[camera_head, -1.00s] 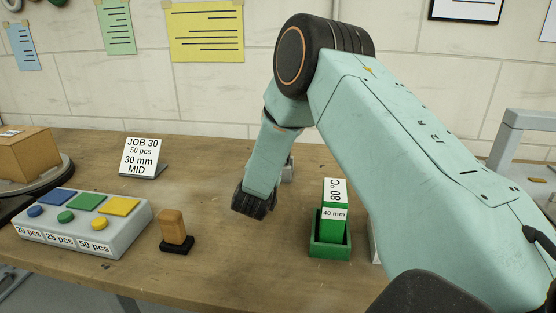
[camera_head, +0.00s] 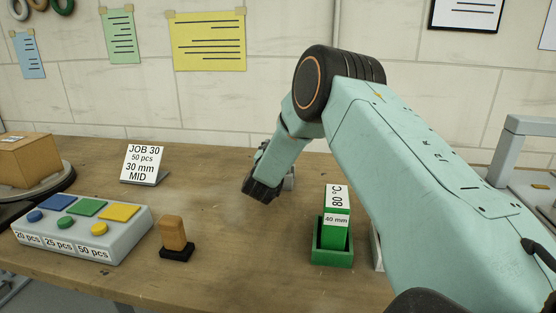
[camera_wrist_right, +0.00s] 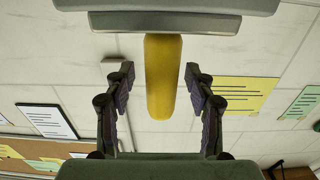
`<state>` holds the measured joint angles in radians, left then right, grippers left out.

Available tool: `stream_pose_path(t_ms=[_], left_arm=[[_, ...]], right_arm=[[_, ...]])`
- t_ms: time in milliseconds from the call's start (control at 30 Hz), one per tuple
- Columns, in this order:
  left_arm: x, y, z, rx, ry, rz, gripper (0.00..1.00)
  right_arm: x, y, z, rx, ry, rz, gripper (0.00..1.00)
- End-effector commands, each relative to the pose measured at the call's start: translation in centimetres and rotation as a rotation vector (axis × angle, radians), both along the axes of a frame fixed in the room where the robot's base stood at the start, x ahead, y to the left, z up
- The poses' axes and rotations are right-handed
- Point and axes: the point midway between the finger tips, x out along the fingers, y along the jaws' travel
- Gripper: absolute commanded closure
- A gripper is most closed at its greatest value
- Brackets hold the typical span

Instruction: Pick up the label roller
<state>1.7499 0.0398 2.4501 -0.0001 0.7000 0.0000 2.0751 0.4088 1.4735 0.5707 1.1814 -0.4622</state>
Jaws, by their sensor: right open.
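In the right wrist view, a thick yellow handle (camera_wrist_right: 163,80) joins a grey block (camera_wrist_right: 165,22) at the top edge. It looks like the label roller, but its roller end cannot be made out. My right gripper (camera_wrist_right: 158,85) is open, with one finger on each side of the handle and a visible gap on both sides. How near the handle is in depth, I cannot tell. In the head view my right gripper (camera_head: 262,188) is low over the middle of the table and hides what is behind it. My left gripper is out of view.
A green holder (camera_head: 332,254) with an "80 °C" block stands right of the gripper. A brown stamp-like block (camera_head: 173,233), a button panel (camera_head: 75,235) and a job sign (camera_head: 143,163) stand to the left. Bare wood (camera_head: 225,265) lies in front.

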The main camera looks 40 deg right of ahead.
Motion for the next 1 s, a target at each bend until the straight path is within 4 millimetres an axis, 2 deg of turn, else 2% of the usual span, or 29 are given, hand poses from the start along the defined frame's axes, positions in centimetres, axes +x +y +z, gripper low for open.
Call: stream_pose_path(t_ms=[67, 700, 1000], left_arm=[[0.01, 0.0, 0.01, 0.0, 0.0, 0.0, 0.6], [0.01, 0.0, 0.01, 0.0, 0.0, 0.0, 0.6], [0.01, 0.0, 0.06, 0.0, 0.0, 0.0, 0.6]], right_arm=[[0.05, -0.02, 0.04, -0.001, -0.001, 0.0, 0.45], [0.02, 0.03, -0.07, 0.001, 0.002, 0.001, 0.99], [0.06, 0.02, 0.24, -0.001, -0.002, 0.0, 1.0]])
